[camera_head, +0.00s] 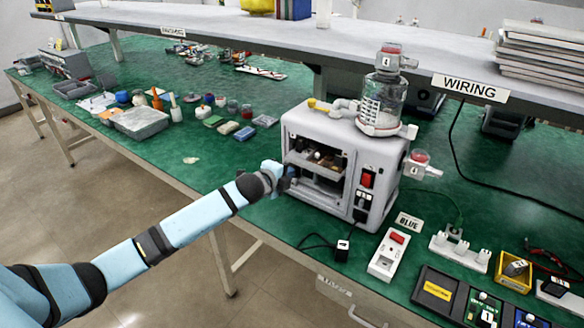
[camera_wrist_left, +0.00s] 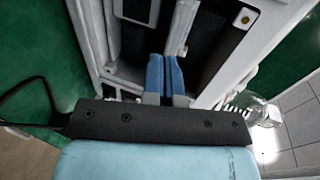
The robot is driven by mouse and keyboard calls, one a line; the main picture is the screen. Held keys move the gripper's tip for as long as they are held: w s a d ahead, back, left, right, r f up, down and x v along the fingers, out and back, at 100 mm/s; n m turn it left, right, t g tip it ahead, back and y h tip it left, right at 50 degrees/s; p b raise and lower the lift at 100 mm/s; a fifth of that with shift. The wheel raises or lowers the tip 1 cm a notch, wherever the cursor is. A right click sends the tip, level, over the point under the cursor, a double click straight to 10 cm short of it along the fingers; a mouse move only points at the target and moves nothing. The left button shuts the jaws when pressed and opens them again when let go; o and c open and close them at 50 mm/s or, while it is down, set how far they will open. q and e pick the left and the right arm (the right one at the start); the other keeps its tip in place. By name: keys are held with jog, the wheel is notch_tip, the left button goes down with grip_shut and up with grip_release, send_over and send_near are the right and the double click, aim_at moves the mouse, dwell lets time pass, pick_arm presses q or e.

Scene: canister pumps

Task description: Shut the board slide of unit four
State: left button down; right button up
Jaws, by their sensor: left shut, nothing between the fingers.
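Unit four (camera_head: 310,125) is a white box-shaped pump with a clear canister (camera_head: 382,103) labelled 4 on top. Its front has an open bay, and the board slide (camera_head: 316,163) shows in it as a light-edged board with small parts. How far the slide stands out is hard to tell. My left gripper (camera_head: 287,172) is at the left edge of the bay. In the left wrist view its blue fingers (camera_wrist_left: 165,75) are together and empty, close to the unit's pale frame (camera_wrist_left: 92,35) and dark opening. Whether they touch the slide cannot be told. My right gripper is out of view.
A red switch (camera_head: 367,179) is on the unit's front right. A power strip (camera_head: 389,254), a socket block (camera_head: 460,252) and a yellow bin (camera_head: 515,271) lie at right. A cable runs in front of the unit. A shelf (camera_head: 270,38) overhangs behind.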

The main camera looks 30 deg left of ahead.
aim_at(298, 161)
pick_arm(q)
jog(key=shift+w+d, duration=0.1)
jog(key=shift+w, duration=1.3)
jog(key=shift+w, duration=0.1)
jog(key=w, duration=0.4)
jog(key=shift+w+d+r, duration=0.1)
jog(key=shift+d, duration=0.05)
